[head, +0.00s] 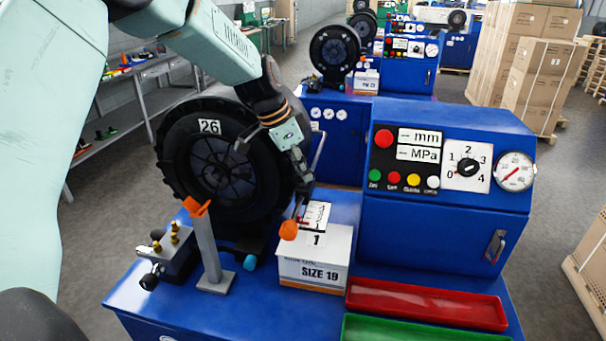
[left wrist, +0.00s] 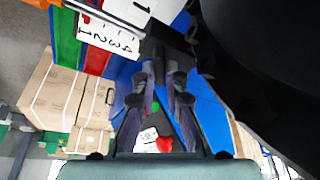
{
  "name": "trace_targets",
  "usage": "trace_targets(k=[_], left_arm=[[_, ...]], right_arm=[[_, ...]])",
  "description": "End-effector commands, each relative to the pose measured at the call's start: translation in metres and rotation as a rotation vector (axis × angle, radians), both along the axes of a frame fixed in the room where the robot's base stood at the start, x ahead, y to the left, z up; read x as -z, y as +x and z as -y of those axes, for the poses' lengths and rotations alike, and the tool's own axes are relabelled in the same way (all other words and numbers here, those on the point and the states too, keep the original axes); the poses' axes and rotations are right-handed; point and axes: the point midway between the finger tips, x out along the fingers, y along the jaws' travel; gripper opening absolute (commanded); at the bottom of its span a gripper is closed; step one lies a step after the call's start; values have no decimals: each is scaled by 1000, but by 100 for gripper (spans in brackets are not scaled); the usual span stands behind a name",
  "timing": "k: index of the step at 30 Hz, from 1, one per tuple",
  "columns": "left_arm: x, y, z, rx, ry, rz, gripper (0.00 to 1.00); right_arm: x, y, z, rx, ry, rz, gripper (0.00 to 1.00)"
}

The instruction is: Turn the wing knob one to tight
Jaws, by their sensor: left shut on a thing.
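My left gripper (head: 303,186) comes down from above, beside the black reel, with its fingers closed just over the box marked SIZE 19 (head: 313,270). In the left wrist view its fingers (left wrist: 164,66) meet at a dark block, which looks like the wing knob (left wrist: 166,41). The knob's wings are hidden between the fingers, so its angle cannot be told. A white scale plate (head: 315,214) with a red mark stands beside it, above a label with the number 1 (head: 317,239). The plate also shows in the left wrist view (left wrist: 108,37). My right gripper is not in view.
An orange ball end (head: 289,230) hangs close below my left gripper. The reel marked 26 (head: 210,160) stands left, a grey post with an orange top (head: 207,250) in front. The blue control panel (head: 445,170) is right, behind a red tray (head: 427,303) and green tray (head: 400,331).

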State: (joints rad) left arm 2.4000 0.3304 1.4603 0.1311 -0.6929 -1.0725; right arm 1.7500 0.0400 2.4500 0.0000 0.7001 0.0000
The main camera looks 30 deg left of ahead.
Motion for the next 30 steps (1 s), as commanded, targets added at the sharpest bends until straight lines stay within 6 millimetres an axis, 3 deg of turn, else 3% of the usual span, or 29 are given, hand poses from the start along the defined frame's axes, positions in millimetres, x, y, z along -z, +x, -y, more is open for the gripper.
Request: trace_targets(k=[15,30], left_arm=[[-1,3,-3,376,3,2,0],[-2,3,-3,475,4,4,0]], right_arm=[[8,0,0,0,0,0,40],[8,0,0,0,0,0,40]])
